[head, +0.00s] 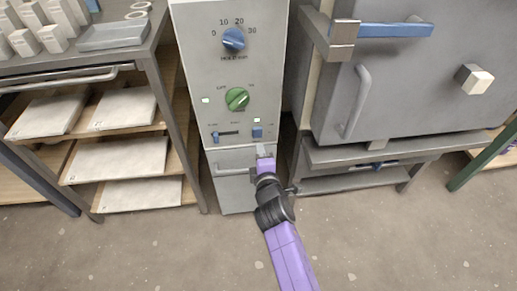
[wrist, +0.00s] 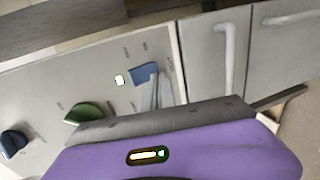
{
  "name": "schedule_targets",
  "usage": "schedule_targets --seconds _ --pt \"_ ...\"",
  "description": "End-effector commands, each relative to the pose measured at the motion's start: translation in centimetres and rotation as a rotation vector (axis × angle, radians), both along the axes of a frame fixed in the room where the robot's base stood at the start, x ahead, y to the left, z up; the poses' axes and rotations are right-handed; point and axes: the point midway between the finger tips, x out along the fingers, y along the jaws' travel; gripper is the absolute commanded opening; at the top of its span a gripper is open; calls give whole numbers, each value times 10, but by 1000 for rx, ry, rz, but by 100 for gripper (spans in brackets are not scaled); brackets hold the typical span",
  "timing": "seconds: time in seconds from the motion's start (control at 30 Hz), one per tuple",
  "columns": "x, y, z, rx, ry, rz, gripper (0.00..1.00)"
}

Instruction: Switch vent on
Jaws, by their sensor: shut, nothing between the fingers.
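A grey control panel (head: 228,75) stands in the middle of the head view. A small blue switch (head: 257,132) is at its lower right, with a pale lit indicator (head: 257,120) just above it. The switch (wrist: 143,74) and indicator (wrist: 119,80) also show in the wrist view. I cannot read the small labels or tell the switch's position. My gripper (head: 262,149) is shut and empty, just below the switch in the head view. Its thin grey fingertips (wrist: 157,90) overlap the switch's edge in the wrist view; I cannot tell whether they touch.
A handled drawer front (head: 231,160) is below. A shelf rack (head: 168,100) stands left, a grey kiln-like cabinet (head: 400,90) right.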

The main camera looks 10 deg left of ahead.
Motion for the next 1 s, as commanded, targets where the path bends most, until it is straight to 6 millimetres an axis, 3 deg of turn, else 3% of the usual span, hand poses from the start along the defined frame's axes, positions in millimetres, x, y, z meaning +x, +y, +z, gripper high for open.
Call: schedule_targets --seconds 0.6,1.0 --pt "-86 -25 -13 -2 2 2 0" --pt "-97 -28 -13 -1 1 0 0"
